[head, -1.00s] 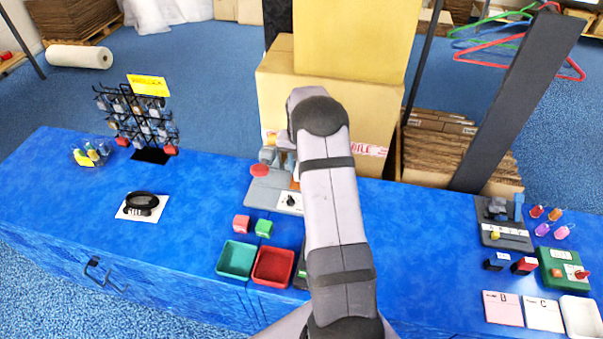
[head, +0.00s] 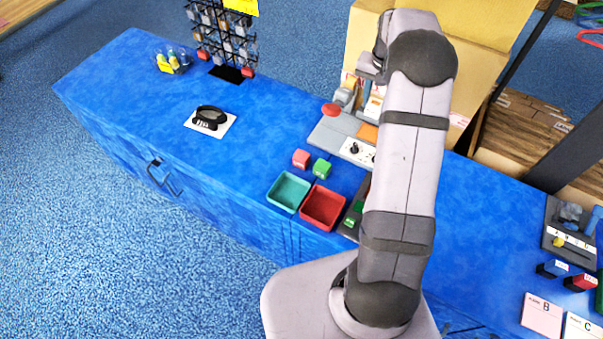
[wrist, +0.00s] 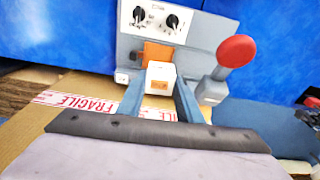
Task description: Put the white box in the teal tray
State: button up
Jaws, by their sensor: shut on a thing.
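The white box (wrist: 161,72) is small and has an orange mark on its near face. In the wrist view my gripper (wrist: 159,82) is shut on it, with one grey-blue finger on each side. The box is in front of the grey machine with knobs, and I cannot tell its height above the surface. The teal tray (head: 274,201) stands near the counter's front edge, left of my arm, and looks empty. The gripper is apart from it, farther back.
A red tray (head: 337,223) touches the teal tray's right side. A red block (head: 301,158) and a green block (head: 321,169) sit behind them. A large carton (wrist: 30,125) stands behind.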

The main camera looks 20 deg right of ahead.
jog(key=s+a+f+n+y, duration=0.1)
jog(key=s+a+n, duration=0.35)
jog(key=a, duration=0.35)
jog(key=s+a+f+n, duration=0.2)
jog(key=s+a+n, duration=0.25)
jog(key=a, duration=0.35)
jog(key=r+p, duration=0.1)
jog(key=r, duration=0.1)
send_over(289, 192)
jog(key=shift+s+f+m, duration=0.2)
jog(key=shift+s+m, duration=0.1)
jog(key=shift+s, duration=0.1)
jog(key=shift+f, duration=5)
jog(key=shift+f, duration=0.15)
jog(key=o, duration=1.1)
jog(key=shift+o, duration=0.2)
